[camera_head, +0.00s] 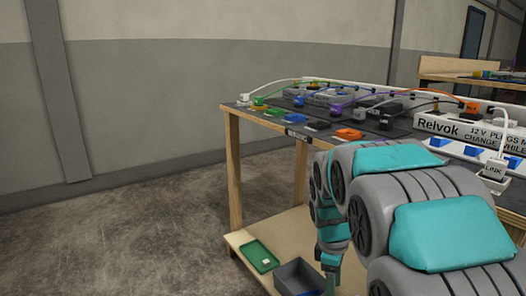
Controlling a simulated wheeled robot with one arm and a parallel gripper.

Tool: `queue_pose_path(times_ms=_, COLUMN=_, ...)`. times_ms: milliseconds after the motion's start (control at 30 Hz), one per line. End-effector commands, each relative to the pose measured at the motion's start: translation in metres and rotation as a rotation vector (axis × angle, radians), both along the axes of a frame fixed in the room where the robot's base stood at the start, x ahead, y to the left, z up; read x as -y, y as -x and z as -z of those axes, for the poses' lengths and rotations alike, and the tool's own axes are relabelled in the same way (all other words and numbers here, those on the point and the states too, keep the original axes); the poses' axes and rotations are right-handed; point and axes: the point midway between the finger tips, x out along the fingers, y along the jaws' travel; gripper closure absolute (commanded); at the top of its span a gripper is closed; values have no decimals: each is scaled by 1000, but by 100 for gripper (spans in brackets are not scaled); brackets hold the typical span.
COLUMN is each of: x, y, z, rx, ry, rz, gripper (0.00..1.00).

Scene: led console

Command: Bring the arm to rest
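My arm (440,232), grey with teal covers, reaches in from the lower right and fills the right foreground. It bends and hangs down at its far end, in front of the workbench (232,165). My gripper (331,283) is at the low end of the arm, pointing down beside the grey bin (296,276) on the lower shelf. It is small and partly covered by my own arm, so I cannot see whether its fingers are apart or hold anything. I cannot tell whether it touches the bin.
On the bench top lie several coloured plugs and cables, an orange plug (349,134) near the front edge, and a white "Relvok" strip (452,126). A green tray (258,256) lies on the lower shelf (293,228). The floor (120,240) at left is clear.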

Motion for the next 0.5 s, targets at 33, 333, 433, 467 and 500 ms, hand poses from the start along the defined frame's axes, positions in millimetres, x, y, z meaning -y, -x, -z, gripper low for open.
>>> queue_pose_path(times_ms=33, x=0, y=18, z=-17, rx=5, ry=-4, rz=68, gripper=36)
queue_pose_path(times_ms=333, x=-3, y=125, z=-60, rx=0, ry=-20, rz=489, gripper=36)
queue_pose_path(times_ms=433, x=-6, y=161, z=-70, rx=-5, ry=-20, rz=625, gripper=36)
queue_pose_path(times_ms=467, x=-6, y=171, z=-72, rx=-8, ry=-20, rz=665, gripper=36)
queue_pose_path(times_ms=500, x=-8, y=186, z=-75, rx=-12, ry=-19, rz=719, gripper=36)
